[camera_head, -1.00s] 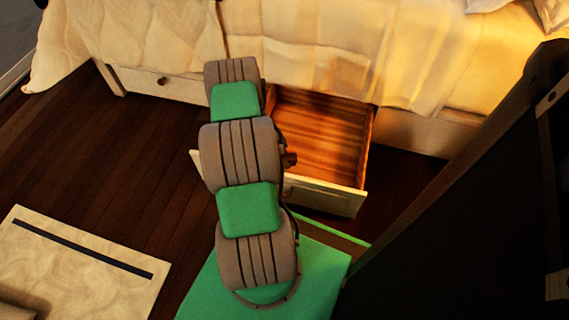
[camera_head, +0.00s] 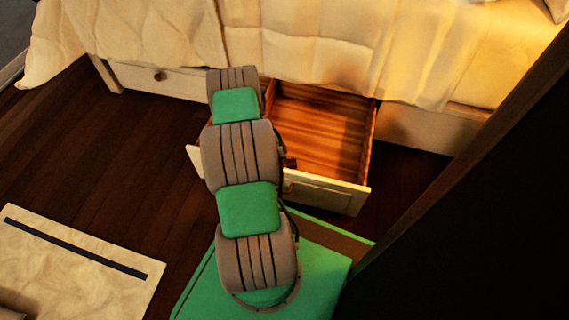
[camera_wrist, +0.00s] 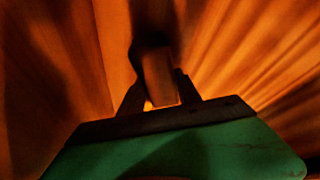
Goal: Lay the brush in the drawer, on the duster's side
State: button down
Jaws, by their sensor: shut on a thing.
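The drawer (camera_head: 322,194) under the bed is pulled open, and its visible right part shows a bare wooden floor. My arm hides the drawer's left part in the head view. In the wrist view, my gripper (camera_wrist: 160,102) is shut on a brownish block-like piece, which I take to be part of the brush (camera_wrist: 158,75). A dark shape lies just beyond it; I cannot tell whether it is brush or shadow. Orange-lit wood surrounds the gripper. I cannot tell whether the brush touches the drawer floor. The duster is not visible in either view.
The bed (camera_head: 310,40) with its cream cover overhangs the drawer's back. A closed drawer (camera_head: 165,80) is at the left. A large dark panel (camera_head: 480,230) fills the right side. A pale rug (camera_head: 75,265) lies on the dark floor at the lower left.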

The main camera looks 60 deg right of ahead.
jog(key=shift+f, duration=0.6)
jog(key=c, duration=0.8)
grip_release()
jog(key=shift+o, duration=0.2)
